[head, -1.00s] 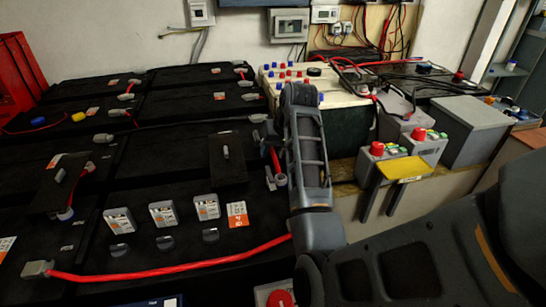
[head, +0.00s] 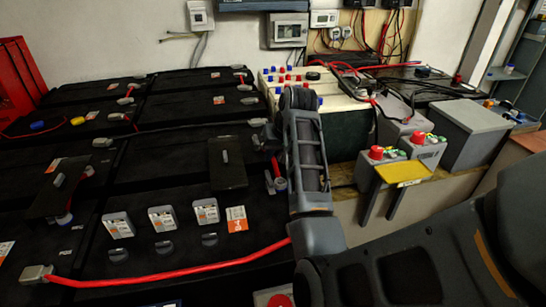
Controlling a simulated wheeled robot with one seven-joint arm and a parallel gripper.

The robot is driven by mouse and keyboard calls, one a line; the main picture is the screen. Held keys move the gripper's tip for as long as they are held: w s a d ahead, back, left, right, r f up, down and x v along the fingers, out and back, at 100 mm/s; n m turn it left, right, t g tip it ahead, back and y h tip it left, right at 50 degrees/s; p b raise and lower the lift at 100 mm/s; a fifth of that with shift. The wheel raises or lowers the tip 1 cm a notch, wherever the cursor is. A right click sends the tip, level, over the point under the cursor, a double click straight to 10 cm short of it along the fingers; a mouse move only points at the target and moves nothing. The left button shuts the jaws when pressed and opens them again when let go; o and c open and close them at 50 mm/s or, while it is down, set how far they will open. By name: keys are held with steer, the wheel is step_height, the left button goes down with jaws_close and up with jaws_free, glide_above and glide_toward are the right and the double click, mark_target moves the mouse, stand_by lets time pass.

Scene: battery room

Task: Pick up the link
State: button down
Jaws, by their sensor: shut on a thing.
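A short red link (head: 276,167) with grey ends shows just left of my arm, upright in the picture, above the black battery tops. My gripper (head: 268,137) is small, dark and partly hidden by my own forearm. It appears shut on the upper part of the link. The exact grip and whether the link's lower end touches the battery cannot be told. Similar short red links lie at the back, one near the left (head: 127,95) and one near the middle (head: 240,77).
Black batteries (head: 160,187) fill the left, with a long red cable (head: 165,275) across the front. Dark plates (head: 227,163) lie on them. To the right stand a cream-topped battery (head: 345,105), grey boxes (head: 478,130) and a yellow-topped piece (head: 400,172).

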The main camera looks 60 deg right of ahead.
steer(key=shift+r, duration=0.6)
steer(key=s+d+r+p, duration=0.2)
steer(key=s+r+p, duration=0.3)
steer(key=s+r, duration=0.5)
steer(key=shift+s, duration=0.75)
steer(key=shift+f, duration=0.1)
steer(key=shift+s+a, duration=0.1)
